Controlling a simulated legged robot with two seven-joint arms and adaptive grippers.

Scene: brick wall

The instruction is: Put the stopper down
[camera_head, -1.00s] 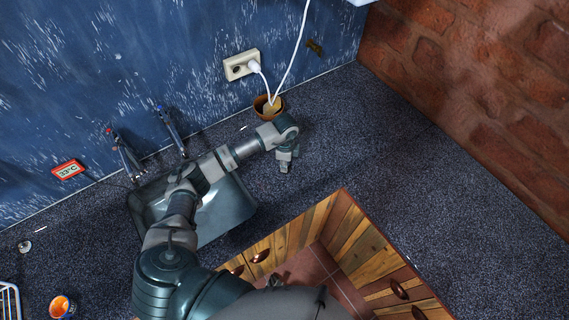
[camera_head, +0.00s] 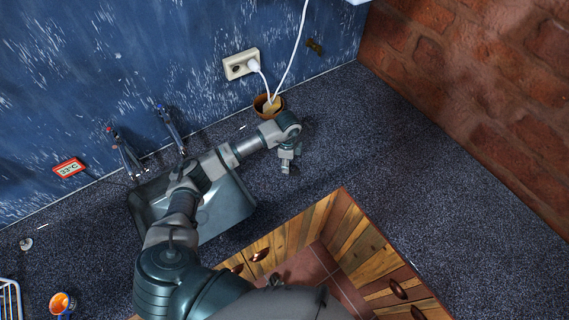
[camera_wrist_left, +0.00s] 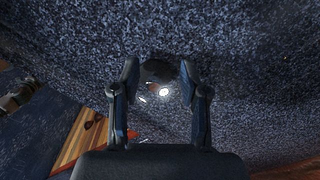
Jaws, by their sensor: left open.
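My left gripper (camera_head: 287,168) hangs over the speckled dark countertop, to the right of the sink (camera_head: 230,208), with its fingers pointing down. In the left wrist view my left gripper (camera_wrist_left: 158,76) has its two fingers spread apart. A dark rounded thing (camera_wrist_left: 157,70), which looks like the stopper, shows between the fingertips, with a bright spot just below it. I cannot tell whether it touches a finger or rests on the counter. In the head view the stopper is hidden or too small to make out. My right gripper is not in view.
Two taps (camera_head: 128,157) stand behind the sink. A brown pot (camera_head: 266,105) stands near the wall below a socket (camera_head: 240,64) with a white cable. An orange cup (camera_head: 61,304) is at the lower left. The counter (camera_head: 380,150) right of my gripper is clear up to the brick wall.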

